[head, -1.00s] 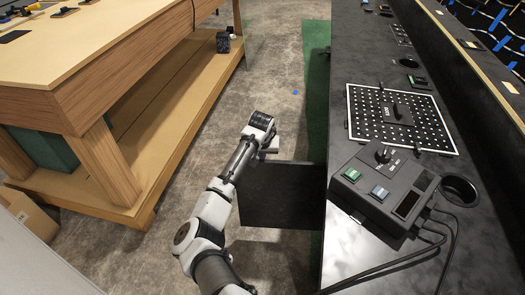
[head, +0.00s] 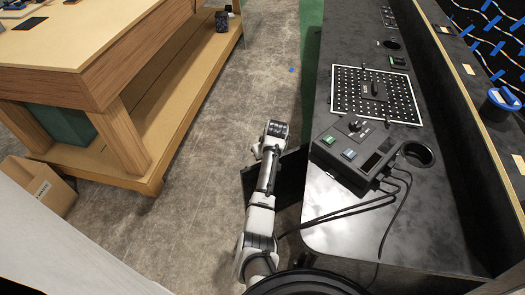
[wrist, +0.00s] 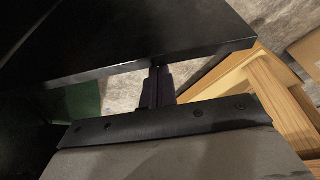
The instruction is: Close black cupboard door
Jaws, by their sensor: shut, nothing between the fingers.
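The black cupboard door (head: 292,178) stands ajar from the left side of the black console, angled out over the floor behind my forearm. Part of it is hidden by my arm. In the wrist view the door (wrist: 150,30) is the large dark panel across the top, its edge running just beyond my fingers. My gripper (wrist: 158,84) is shut and empty, its fingers close to that edge; I cannot tell whether they touch it.
The black console (head: 330,215) fills the right, with a control box (head: 352,150), cables and a perforated panel (head: 350,80) on top. A wooden workbench (head: 90,80) and cardboard box (head: 40,187) stand left. Bare concrete floor (head: 210,165) lies between.

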